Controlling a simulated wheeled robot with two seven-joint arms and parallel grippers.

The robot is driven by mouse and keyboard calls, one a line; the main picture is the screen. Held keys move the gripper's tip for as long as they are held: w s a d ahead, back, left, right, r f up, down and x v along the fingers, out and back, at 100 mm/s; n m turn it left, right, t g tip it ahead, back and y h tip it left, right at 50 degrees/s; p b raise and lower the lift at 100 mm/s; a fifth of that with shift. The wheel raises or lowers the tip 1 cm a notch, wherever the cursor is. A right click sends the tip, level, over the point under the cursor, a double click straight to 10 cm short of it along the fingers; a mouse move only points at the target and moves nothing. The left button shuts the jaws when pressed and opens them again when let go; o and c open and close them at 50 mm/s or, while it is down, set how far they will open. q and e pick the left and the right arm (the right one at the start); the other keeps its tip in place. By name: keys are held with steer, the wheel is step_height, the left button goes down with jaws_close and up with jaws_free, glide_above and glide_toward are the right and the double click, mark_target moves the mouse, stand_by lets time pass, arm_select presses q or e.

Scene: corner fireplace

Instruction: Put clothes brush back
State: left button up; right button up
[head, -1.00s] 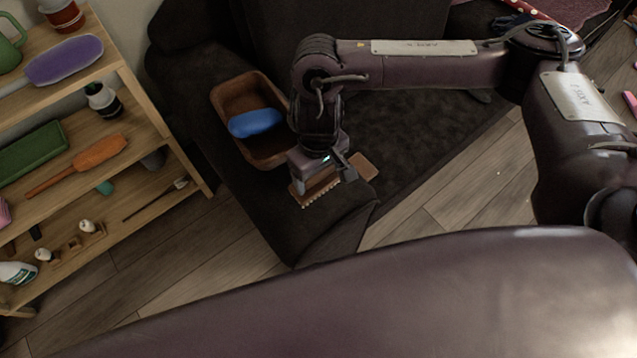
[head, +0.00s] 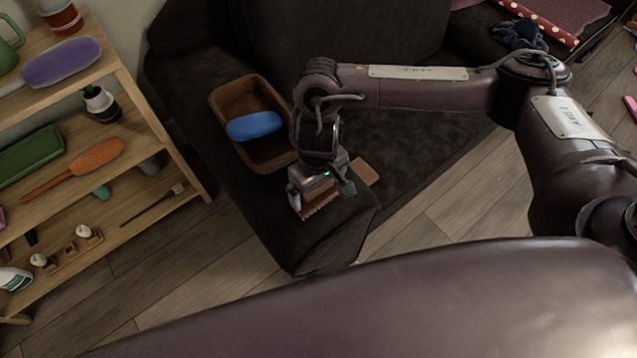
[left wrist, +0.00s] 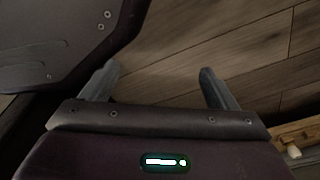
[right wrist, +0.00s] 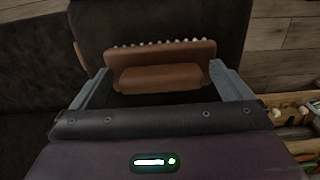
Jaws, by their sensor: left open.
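The clothes brush (head: 321,199), a brown wooden block with a row of pale bristles, is on the dark sofa's arm at the picture's middle. My right gripper (head: 322,196) is above it with its fingers to either side. In the right wrist view the brush (right wrist: 160,77) sits between the parted fingertips, with narrow gaps at its ends; no firm grip shows. A flat brown piece (head: 365,172) lies just right of the gripper; I cannot tell whether it belongs to the brush. My left gripper (left wrist: 160,85) is open and empty over the wooden floor.
A brown basket (head: 225,100) holding a blue oblong thing (head: 254,125) stands on the sofa, left of my right gripper. A wooden shelf (head: 150,115) with brushes and bottles is at the left. Open floor (head: 215,245) lies between shelf and sofa.

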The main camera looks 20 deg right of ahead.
steer(key=shift+r, duration=0.35)
arm_select(q)
steer(key=s+a+p, duration=0.2)
steer(key=s+p, duration=0.2)
steer(key=s, duration=0.6)
steer(key=shift+f+g+p, duration=0.3)
steer(key=shift+f+p, duration=0.05)
steer(key=shift+f, duration=0.1)
arm_select(e)
step_height(320, 180, up, 12)
steer(key=shift+f, duration=0.2)
